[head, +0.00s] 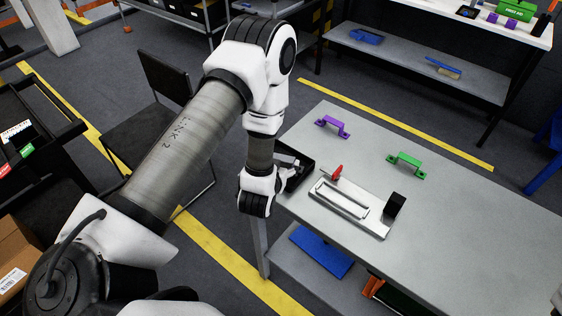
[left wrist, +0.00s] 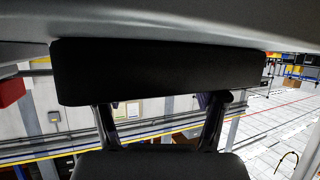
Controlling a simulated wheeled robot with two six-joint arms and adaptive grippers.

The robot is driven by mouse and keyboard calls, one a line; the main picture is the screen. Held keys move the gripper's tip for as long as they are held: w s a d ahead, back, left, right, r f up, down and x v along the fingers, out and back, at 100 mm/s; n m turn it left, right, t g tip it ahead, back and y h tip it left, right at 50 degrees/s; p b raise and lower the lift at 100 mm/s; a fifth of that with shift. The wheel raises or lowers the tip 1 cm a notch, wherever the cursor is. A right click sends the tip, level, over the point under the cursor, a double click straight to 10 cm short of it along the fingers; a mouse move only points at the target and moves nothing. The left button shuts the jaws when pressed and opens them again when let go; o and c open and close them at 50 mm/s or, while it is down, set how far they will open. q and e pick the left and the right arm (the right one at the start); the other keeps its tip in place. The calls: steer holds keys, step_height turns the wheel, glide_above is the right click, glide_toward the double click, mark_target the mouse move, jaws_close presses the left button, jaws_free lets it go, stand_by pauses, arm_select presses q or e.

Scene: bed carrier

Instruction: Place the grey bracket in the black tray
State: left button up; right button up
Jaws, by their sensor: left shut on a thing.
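The black tray (head: 303,153) is at the left edge of the grey table in the head view, partly hidden by my left arm. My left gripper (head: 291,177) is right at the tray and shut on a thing. Its jaws are mostly hidden and dark, so I cannot make out what they hold. In the left wrist view, a wide black slab (left wrist: 155,70) spans the front of the finger links; I cannot tell whether it is the tray. I do not see the grey bracket clearly in either view. My right gripper is not in view.
On the table (head: 470,215) are a purple bracket (head: 332,126), a green bracket (head: 406,163) and a pale fixture (head: 345,204) with a red lever (head: 337,172) and black block (head: 396,204). The fixture is close to the tray. The table's right part is clear. A black chair (head: 150,125) stands left.

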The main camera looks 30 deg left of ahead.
arm_select(q)
steer(key=shift+f, duration=0.15)
steer(key=o, duration=1.2)
steer(key=shift+r, duration=0.3)
steer(key=b+v, duration=0.1)
steer(key=v, duration=0.6)
steer(key=shift+s, duration=0.15)
steer(key=s+d+f+m+g+h+p, duration=0.1)
steer(key=s+d+f+g+h+p, duration=0.1)
steer(key=s+f+g, duration=0.4)
steer(key=s+d+f+m+g+h+p, duration=0.2)
steer(key=s+d+f+g, duration=0.2)
steer(key=s, duration=1.1)
steer(key=shift+s+f+g, duration=0.15)
steer(key=shift+f+g, duration=0.75)
steer(key=shift+g, duration=0.2)
